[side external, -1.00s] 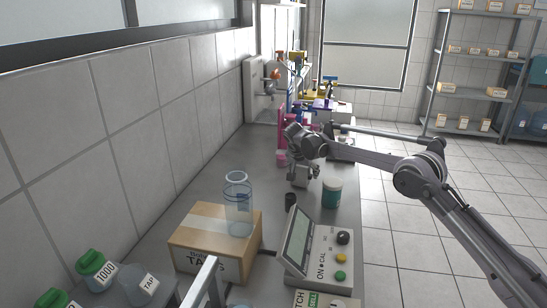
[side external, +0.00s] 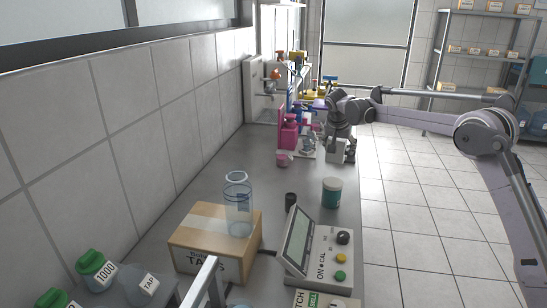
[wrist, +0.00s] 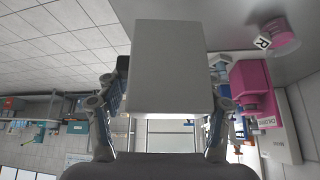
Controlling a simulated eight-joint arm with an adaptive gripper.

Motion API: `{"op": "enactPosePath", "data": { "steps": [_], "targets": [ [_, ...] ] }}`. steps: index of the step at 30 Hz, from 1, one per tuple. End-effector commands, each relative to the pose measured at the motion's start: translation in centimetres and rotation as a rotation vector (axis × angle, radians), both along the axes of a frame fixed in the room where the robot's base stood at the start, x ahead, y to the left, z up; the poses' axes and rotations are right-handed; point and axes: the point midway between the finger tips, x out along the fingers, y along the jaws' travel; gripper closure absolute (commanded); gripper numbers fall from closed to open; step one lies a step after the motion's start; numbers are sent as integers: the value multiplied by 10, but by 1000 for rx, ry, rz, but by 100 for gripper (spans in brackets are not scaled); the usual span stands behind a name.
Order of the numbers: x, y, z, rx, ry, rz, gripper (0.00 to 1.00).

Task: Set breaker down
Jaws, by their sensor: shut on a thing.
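My gripper (side external: 342,148) is over the far right part of the grey bench (side external: 215,178). It is shut on a pale grey, box-shaped thing (side external: 336,152), taken here as the breaker. In the wrist view the same thing (wrist: 171,65) fills the middle between my two fingers (wrist: 168,88), one on each side. Its flat face shows, its far sides are hidden. I cannot tell whether its underside touches the bench.
Nearer stand a teal jar (side external: 332,194), a dark cup (side external: 291,199), a meter (side external: 318,250) and a clear vessel (side external: 238,207) on a cardboard box (side external: 195,228). The bench's right edge is close.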

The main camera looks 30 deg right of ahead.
Motion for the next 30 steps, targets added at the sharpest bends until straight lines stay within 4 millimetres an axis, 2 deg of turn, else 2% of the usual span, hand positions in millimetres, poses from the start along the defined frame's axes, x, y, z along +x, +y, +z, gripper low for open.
{"op": "enactPosePath", "data": {
  "steps": [2, 5, 12, 18, 25, 30],
  "targets": [
    [0, 11, 1, 2, -1, 55, 69],
    [4, 39, 0, 2, -3, 183, 69],
    [10, 127, -1, 4, -7, 594, 69],
    [9, 183, 3, 5, -9, 853, 69],
    [7, 213, 4, 6, -9, 979, 69],
    [15, 238, -11, 4, -8, 991, 69]
  ]
}}
